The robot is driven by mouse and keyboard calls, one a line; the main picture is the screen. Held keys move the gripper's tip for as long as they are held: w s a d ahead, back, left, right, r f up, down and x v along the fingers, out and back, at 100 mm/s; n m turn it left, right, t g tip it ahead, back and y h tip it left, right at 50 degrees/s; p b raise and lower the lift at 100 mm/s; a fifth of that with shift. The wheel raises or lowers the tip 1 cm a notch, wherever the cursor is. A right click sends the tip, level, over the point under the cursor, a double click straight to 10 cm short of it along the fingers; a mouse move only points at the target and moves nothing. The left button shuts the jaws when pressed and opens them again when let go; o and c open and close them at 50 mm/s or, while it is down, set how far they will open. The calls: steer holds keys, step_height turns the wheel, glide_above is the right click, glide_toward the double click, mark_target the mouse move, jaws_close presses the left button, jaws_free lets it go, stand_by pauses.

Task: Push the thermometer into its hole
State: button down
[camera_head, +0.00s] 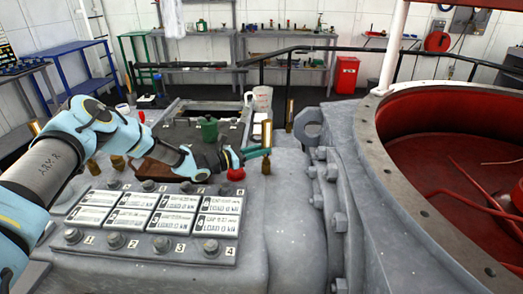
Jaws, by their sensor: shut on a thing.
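The thermometer (267,133), an upright brass-framed piece with a pale face, stands at the right end of my arm. My gripper (264,152), with teal fingers, is shut on it below the pale face. A brass lower part (266,167) shows under the fingers, just above or at the grey machine housing (285,200). I cannot tell whether this is the thermometer's stem or a fitting. The hole itself is not clearly visible, and I cannot tell whether the thermometer's lower end is in it.
A red knob (236,174) and a green can (209,129) are close to the gripper. A clear jug (261,99) stands behind. A lifting eye (308,124) and bolted flange rise at right, beside a large red-lined opening (440,170). Numbered label plates (160,212) lie in front.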

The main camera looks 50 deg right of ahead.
steer(key=c, duration=0.6)
jaws_free()
steer(key=shift+c, duration=0.2)
steer(key=b+v, duration=0.2)
steer(key=v, duration=0.8)
steer(key=shift+w+a+b, duration=0.15)
steer(key=shift+a+b, duration=0.25)
